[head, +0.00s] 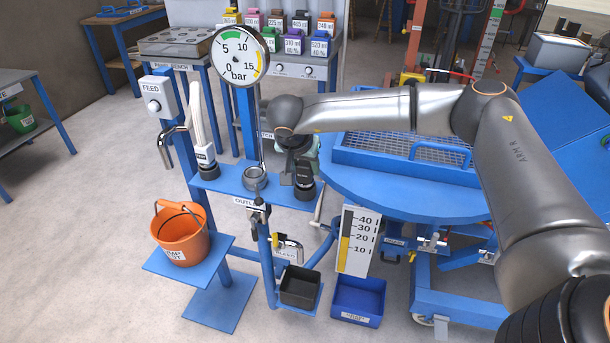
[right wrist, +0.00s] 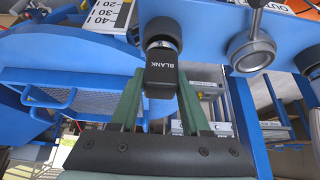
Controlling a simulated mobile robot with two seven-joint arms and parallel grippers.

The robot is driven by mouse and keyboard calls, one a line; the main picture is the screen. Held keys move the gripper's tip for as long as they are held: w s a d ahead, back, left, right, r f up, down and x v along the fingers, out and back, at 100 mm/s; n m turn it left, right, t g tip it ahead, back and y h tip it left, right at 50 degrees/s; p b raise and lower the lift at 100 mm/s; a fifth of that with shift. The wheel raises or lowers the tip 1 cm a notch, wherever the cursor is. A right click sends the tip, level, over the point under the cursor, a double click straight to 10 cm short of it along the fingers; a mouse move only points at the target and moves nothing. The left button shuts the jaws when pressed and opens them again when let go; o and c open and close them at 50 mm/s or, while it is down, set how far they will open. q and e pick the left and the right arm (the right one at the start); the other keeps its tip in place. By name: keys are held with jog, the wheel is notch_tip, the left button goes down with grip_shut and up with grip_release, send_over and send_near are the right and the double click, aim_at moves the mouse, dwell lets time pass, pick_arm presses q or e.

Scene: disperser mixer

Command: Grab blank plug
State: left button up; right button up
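The blank plug (right wrist: 162,68) is a black block lettered BLANK on a round black collar. In the head view the plug (head: 304,180) stands at the right end of the blue outlet shelf (head: 231,189). My right gripper (head: 296,165) reaches down to it, partly hidden by its own wrist. In the right wrist view the green fingers of the gripper (right wrist: 160,85) stand on either side of the block, apparently with slim gaps. It looks open; contact is hard to judge. My left gripper is not in view.
A metal outlet ring (head: 255,178) sits left of the plug, with a pressure gauge (head: 240,56) above. A white-and-black hose end (head: 204,155) stands further left. A round blue table (head: 400,200) lies close on the right. An orange bucket (head: 180,235) stands lower left.

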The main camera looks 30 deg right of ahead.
grip_shut()
jog(key=shift+r, duration=0.15)
dwell(0.4)
